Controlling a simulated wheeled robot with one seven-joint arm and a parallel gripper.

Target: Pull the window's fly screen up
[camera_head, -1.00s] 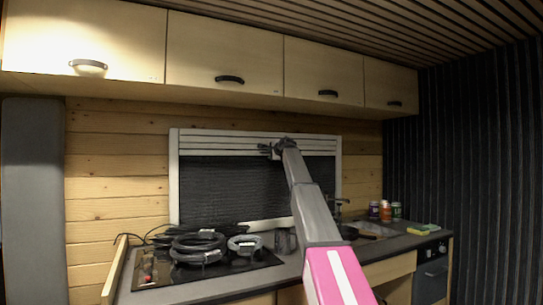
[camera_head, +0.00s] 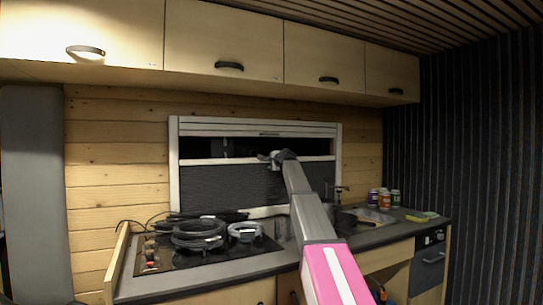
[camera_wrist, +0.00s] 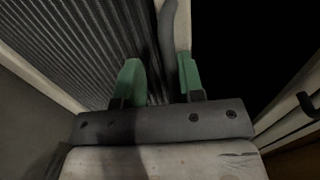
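The window (camera_head: 174,170) has a pale frame above the counter. A pale cross rail (camera_head: 215,161) spans it below the slatted top part. Dark pleated screen (camera_head: 225,183) fills the window below this rail, and a black gap lies above it. I cannot tell which layer is the fly screen. My gripper (camera_head: 277,158) is at the rail, right of its middle. In the wrist view, the green fingers (camera_wrist: 157,78) stand apart on either side of the rail's edge (camera_wrist: 167,35). The right finger is close against it; a gap shows by the left one. Contact is unclear.
Below the window, the counter holds a hob (camera_head: 160,258) with coiled black cables (camera_head: 200,234), and a sink (camera_head: 370,215) with a tap (camera_head: 338,188). Several jars (camera_head: 385,198) stand at the right. Cabinets (camera_head: 225,40) hang above the window.

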